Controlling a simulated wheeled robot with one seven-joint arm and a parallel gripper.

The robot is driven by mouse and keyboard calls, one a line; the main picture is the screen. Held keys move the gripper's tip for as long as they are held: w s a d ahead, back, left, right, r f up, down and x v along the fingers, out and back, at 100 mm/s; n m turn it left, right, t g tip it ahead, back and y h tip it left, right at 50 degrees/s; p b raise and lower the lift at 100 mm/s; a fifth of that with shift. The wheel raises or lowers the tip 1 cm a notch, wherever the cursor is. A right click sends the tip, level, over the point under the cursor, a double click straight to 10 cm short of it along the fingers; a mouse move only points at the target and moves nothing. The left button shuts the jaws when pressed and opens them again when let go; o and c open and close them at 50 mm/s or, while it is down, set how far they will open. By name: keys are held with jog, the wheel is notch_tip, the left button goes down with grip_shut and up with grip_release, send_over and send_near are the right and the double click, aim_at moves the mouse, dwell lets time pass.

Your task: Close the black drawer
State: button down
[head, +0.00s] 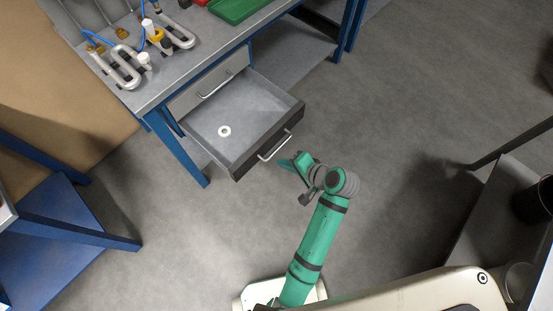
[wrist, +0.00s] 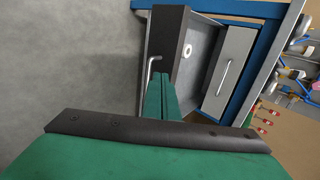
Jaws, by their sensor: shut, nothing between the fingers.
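The black drawer (head: 268,143) is pulled out from under the workbench in the head view. It has a dark front with a metal bar handle (head: 274,146) and a grey inside. A white ring (head: 224,131) lies on the drawer floor. My gripper (head: 286,163) is shut and empty, just in front of the drawer front, near the handle. In the wrist view the shut green fingers (wrist: 160,82) point at the drawer front (wrist: 168,40), beside the handle (wrist: 153,70). I cannot tell whether they touch it.
A closed grey drawer (head: 208,86) sits above the open one in the workbench. The bench top (head: 210,40) holds metal coils (head: 125,68) and a green tray (head: 236,8). Blue bench legs (head: 176,147) stand left of the drawer. The floor in front is clear.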

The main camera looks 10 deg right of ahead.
send_near(258, 151)
notch_tip(258, 151, down, 3)
jog(key=shift+w+a+f, duration=0.15)
jog(key=shift+w+a, duration=0.5)
jog(key=shift+w, duration=0.15)
jog(key=shift+w+a+f, duration=0.2)
jog(key=shift+w+a, duration=0.5)
jog(key=shift+w, duration=0.05)
jog(key=shift+w, duration=0.1)
